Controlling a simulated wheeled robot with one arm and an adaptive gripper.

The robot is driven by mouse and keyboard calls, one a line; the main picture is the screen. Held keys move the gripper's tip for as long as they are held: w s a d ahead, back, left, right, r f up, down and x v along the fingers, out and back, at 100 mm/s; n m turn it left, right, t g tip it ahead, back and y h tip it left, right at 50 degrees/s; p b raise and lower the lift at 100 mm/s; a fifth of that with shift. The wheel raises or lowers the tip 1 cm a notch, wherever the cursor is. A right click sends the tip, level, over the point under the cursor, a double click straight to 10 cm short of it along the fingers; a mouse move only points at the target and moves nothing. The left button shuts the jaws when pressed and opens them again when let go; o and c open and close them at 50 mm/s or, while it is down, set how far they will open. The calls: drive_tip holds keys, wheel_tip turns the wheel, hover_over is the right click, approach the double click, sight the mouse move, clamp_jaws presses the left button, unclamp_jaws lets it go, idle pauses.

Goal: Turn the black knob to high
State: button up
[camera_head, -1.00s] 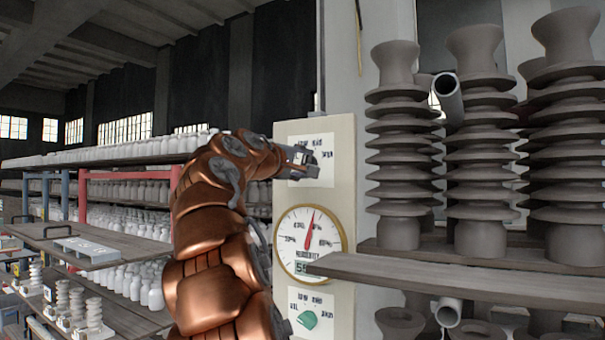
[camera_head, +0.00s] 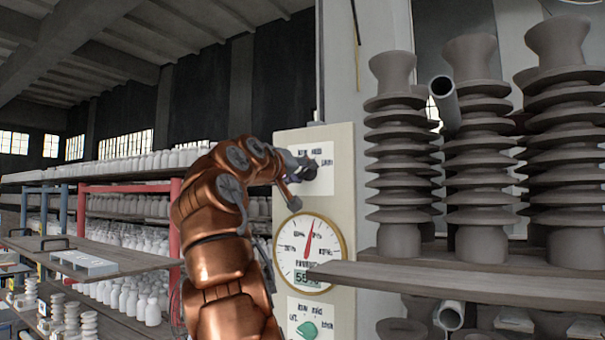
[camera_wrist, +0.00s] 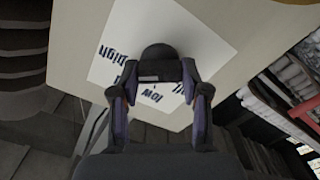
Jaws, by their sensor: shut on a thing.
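The black knob (camera_wrist: 157,60) sits on a white label sheet (camera_wrist: 205,50) on a pale panel, seen in the wrist view. My gripper (camera_wrist: 158,76) is shut on the knob, with one finger on each side of it. The word "high" is at the left of the knob and "low" is below it. Another word at the right is partly hidden by a finger. I cannot tell which word the knob points to. In the head view my gripper (camera_head: 299,172) is at the upper label of the panel (camera_head: 343,200), and the knob is hard to make out there.
A round gauge (camera_head: 309,252) with a red needle is below the gripper, and a green knob (camera_head: 307,329) is lower still. A wooden shelf (camera_head: 450,274) with tall ribbed grey clay pieces (camera_head: 470,150) stands close at the right. Racks of white bottles (camera_head: 130,300) stand at the left.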

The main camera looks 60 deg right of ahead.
drive_tip(key=shift+m, duration=1.3)
drive_tip(key=o, duration=1.1)
drive_tip(key=shift+o, duration=0.2)
drive_tip(key=shift+a, duration=0.2)
drive_tip(key=a, duration=1.1)
drive_tip(key=shift+s+a, duration=0.3)
drive_tip(key=shift+a, duration=0.05)
drive_tip(key=shift+w, duration=0.1)
